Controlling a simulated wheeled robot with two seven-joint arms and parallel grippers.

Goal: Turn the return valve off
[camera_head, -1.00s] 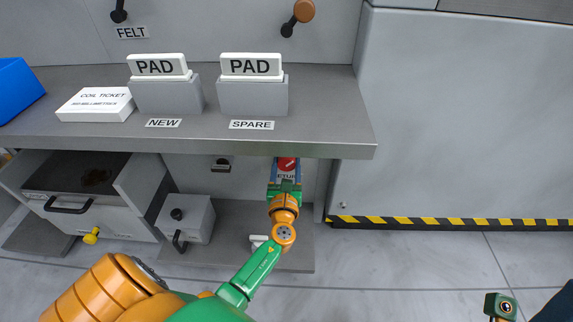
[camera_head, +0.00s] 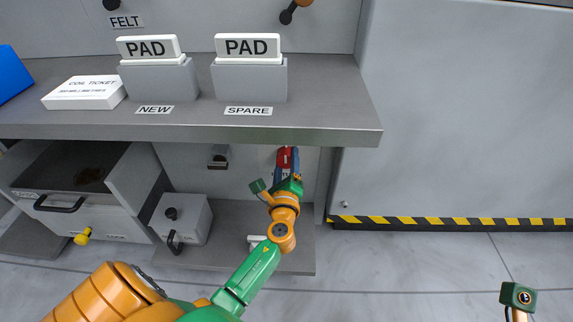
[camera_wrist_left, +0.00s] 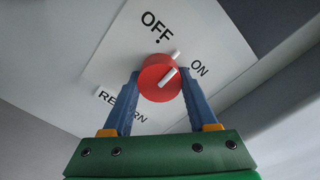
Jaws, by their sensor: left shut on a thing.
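The return valve is a red round knob (camera_wrist_left: 158,79) with a white pointer bar, on a white plate (camera_wrist_left: 118,62) marked OFF, ON and RETURN. In the left wrist view the bar slants to the upper right, toward the gap between OFF and ON, nearer ON. My left gripper (camera_wrist_left: 160,88) is shut on the knob, one blue finger on each side. In the head view the knob (camera_head: 284,157) shows under the shelf, partly hidden by my left gripper (camera_head: 288,168). My right gripper's fingers are out of view; only a part of that arm shows at the lower right.
The grey shelf (camera_head: 330,118) overhangs the valve and carries two PAD holders and a COIL TICKET box (camera_head: 84,93). A grey box with a black knob (camera_head: 182,218) stands on the lower shelf, left of my arm. An open drawer (camera_head: 85,215) is further left.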

